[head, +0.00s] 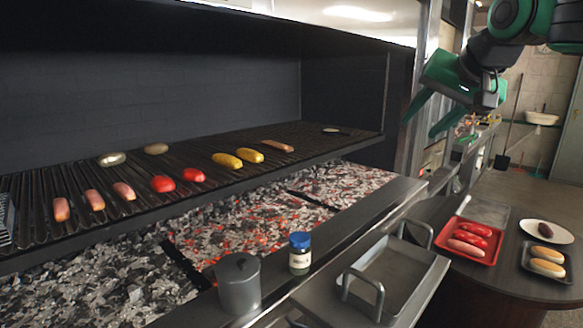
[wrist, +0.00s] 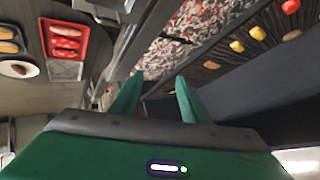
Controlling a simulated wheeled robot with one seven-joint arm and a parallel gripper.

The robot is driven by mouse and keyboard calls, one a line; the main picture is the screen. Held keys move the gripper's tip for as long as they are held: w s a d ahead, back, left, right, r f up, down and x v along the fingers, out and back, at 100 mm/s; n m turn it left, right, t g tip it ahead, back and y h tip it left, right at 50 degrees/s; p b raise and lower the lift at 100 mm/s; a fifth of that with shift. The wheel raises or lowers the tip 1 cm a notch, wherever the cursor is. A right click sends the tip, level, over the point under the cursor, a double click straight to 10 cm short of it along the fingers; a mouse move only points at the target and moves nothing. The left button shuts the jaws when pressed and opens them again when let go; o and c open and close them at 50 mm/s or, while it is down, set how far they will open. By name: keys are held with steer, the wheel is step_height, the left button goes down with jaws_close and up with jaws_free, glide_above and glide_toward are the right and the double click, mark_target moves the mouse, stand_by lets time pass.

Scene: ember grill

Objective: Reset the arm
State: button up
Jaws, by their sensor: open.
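My gripper (head: 430,117) is at the upper right of the head view, raised in the air to the right of the grill. Its two green fingers are spread apart with nothing between them. In the wrist view the fingers (wrist: 158,98) also stand apart and empty. The arm comes in from the top right corner. No part of the gripper touches anything that I can see.
The grill grate (head: 215,175) holds sausages, red peppers and corn (head: 227,160) above glowing coals. A jar (head: 300,254), a grey canister (head: 238,284) and a metal tray (head: 362,308) stand in front. A red sausage tray (head: 490,252) and bun tray (head: 526,266) lie right.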

steer(key=s+d+f+g+h, duration=0.1)
steer(key=s+d+f+g, duration=0.1)
steer(key=s+d+f, duration=0.4)
steer(key=s+d+f+m+g, duration=0.15)
steer(key=s+f, duration=0.25)
steer(key=f, duration=0.4)
steer(key=s+d+f+n+g+h, duration=0.1)
steer(key=s+d+f+g, duration=0.1)
steer(key=s+d+f, duration=0.4)
steer(key=s+f+g, duration=0.4)
steer(key=s+f, duration=0.9)
steer(key=s, duration=0.2)
steer(key=shift+s+f+m+y, duration=0.25)
steer(key=shift+s+m+y, duration=0.15)
steer(key=shift+m, duration=0.05)
steer(key=shift+w+f, duration=0.2)
steer(key=shift+w, duration=0.5)
